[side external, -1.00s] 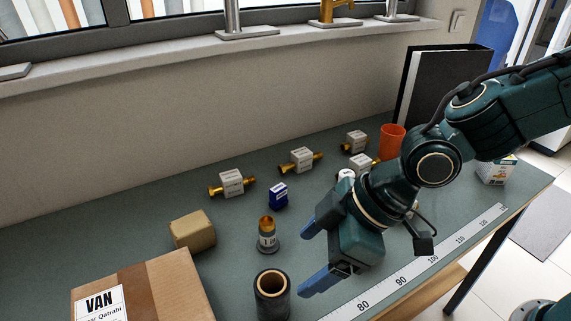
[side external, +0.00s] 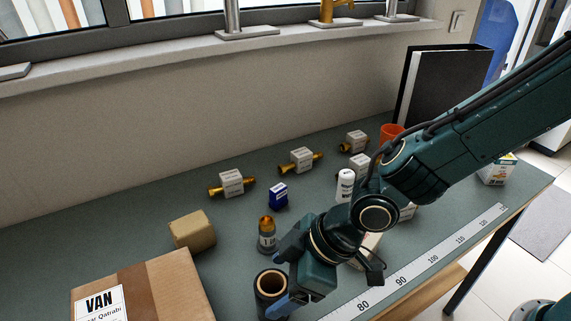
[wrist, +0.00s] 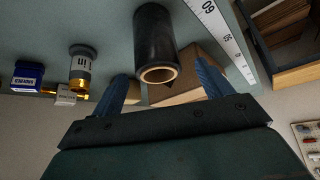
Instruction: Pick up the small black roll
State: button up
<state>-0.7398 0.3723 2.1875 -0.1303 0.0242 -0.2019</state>
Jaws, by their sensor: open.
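The small black roll (side external: 271,300) stands upright on the grey-green bench, with a pale tan core ring at its top. It also shows in the wrist view (wrist: 154,38), in line with the gap between my fingers. My gripper (side external: 275,281) is open and low at the roll, with one blue finger in front of its lower right side. In the wrist view my two blue fingers (wrist: 160,72) lie left and right of the roll's near end, with visible gaps. I cannot tell whether either finger touches it.
A brown cardboard box (side external: 165,285) stands left of the roll, with a smaller box (side external: 193,231) behind. A grey fitting with a brass top (side external: 267,236) stands close behind the roll. A blue box (side external: 278,195) and several brass valves (side external: 301,160) lie farther back. A ruler strip (side external: 400,279) runs along the front.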

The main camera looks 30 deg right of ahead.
aim_at(267, 291)
jog(key=shift+x, duration=2.6)
jog(key=shift+w+d, duration=0.1)
jog(key=c, duration=1.1)
